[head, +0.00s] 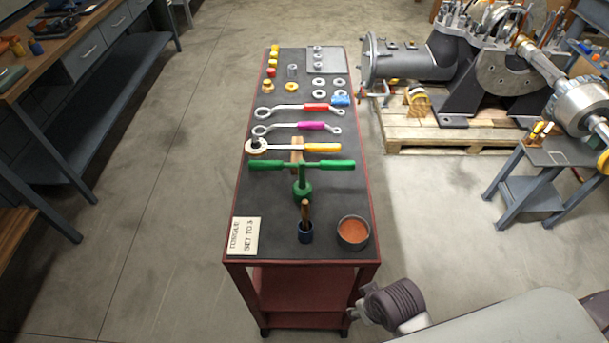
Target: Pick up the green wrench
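The green wrench (328,165) is a T-shaped tool on the dark top of a narrow red cart (275,220). Its long bar runs left to right across the cart, and a short green stem with a round thick end (303,188) shows at its middle. A wooden piece (297,143) shows just behind the bar; I cannot tell whether they touch. No gripper fingers show in the head view. A dark rounded part of my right arm (394,301) is at the cart's front right corner, below the top and apart from the wrench.
Behind the green wrench lie orange (322,148), magenta (311,126) and red (315,108) handled wrenches. In front stand a cup with a wooden-handled brush (306,232), a round tin (353,232) and a note card (245,235). Floor is clear left of the cart.

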